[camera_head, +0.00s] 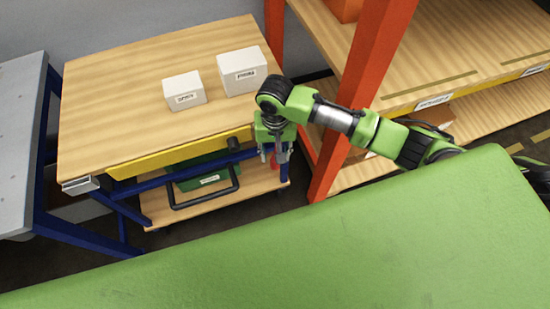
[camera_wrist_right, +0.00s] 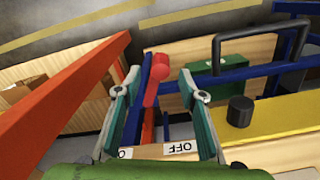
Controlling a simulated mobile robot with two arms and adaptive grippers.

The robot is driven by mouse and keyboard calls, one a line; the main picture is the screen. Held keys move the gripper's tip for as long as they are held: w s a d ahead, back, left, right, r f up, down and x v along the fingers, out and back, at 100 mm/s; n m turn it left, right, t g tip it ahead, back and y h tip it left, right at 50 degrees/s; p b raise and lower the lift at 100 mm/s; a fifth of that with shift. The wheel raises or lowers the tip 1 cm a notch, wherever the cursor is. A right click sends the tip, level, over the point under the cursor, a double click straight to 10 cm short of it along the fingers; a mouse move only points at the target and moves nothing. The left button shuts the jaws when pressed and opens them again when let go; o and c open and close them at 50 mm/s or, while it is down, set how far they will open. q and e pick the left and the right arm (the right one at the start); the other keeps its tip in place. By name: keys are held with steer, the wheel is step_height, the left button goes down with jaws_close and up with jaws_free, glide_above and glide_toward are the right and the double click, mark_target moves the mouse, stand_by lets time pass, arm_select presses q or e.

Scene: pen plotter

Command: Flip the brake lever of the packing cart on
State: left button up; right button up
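The packing cart (camera_head: 140,70) has a wooden top and blue legs. Its red brake lever (camera_wrist_right: 149,108) is at the cart's corner by the orange rack post, and stands between my right gripper's fingers in the right wrist view. A label reading OFF (camera_wrist_right: 180,148), upside down, is right of the lever's lower end; another label (camera_wrist_right: 125,153) at left is mostly hidden by a finger. My right gripper (camera_head: 273,159) points down at this corner. In the right wrist view the gripper (camera_wrist_right: 160,78) is open, with gaps beside the lever. My left gripper is not in view.
Two white boxes (camera_head: 184,91) (camera_head: 242,71) stand on the cart top. A yellow front panel (camera_head: 160,154) has a black knob (camera_head: 233,143). Below are a black handle (camera_head: 205,198) and a green box (camera_head: 195,170). An orange rack post (camera_head: 350,100) stands close right; a grey table (camera_head: 20,150) is left.

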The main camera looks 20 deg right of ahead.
step_height(320, 180, down, 3)
steer(key=shift+r, duration=0.1)
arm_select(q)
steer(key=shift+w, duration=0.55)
arm_select(e)
steer(key=shift+f, duration=0.65)
